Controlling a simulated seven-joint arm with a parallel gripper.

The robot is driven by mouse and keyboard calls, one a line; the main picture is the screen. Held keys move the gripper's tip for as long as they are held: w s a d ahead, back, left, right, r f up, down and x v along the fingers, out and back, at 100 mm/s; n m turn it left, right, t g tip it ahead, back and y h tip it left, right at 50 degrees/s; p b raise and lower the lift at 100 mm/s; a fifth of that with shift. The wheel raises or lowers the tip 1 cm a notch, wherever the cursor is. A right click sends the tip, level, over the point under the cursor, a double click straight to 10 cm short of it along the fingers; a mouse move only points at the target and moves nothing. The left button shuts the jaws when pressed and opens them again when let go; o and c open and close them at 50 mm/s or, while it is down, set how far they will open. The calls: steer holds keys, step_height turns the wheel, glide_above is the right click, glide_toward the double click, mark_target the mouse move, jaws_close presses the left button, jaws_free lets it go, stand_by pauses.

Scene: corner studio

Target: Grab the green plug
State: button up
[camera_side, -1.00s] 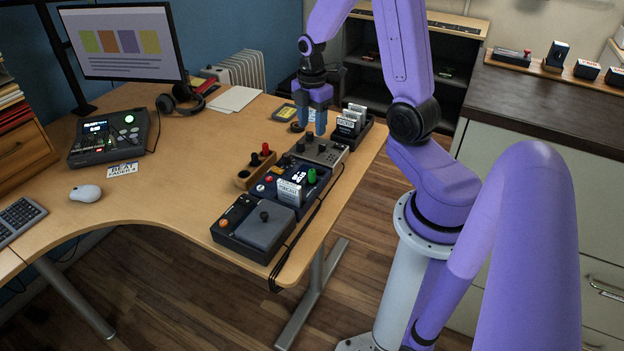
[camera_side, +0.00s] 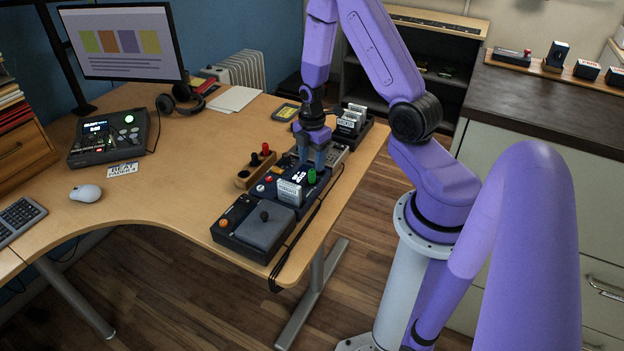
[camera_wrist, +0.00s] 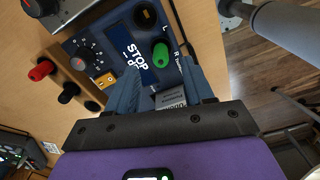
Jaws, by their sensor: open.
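The green plug (camera_side: 311,176) stands in the blue box (camera_side: 322,187) on the desk. In the wrist view the green plug (camera_wrist: 160,54) sits beside a dark empty socket and the letters L and R, just beyond the fingertips. My gripper (camera_side: 313,165) is open and empty, with its fingers pointing down above the blue box, at or just behind the green plug. In the wrist view my gripper (camera_wrist: 160,75) has a finger on each side of the plug's line. I cannot tell how high the tips are above it.
A white card (camera_side: 290,192) stands upright in the blue box. A wooden block (camera_side: 257,168) with red and black plugs is at its left, and a grey device (camera_side: 264,229) is in front. A card rack (camera_side: 352,124) stands behind. Open desk lies to the left.

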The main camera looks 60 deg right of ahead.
mark_target(312, 170)
steer(key=shift+f, duration=2.6)
jaws_close()
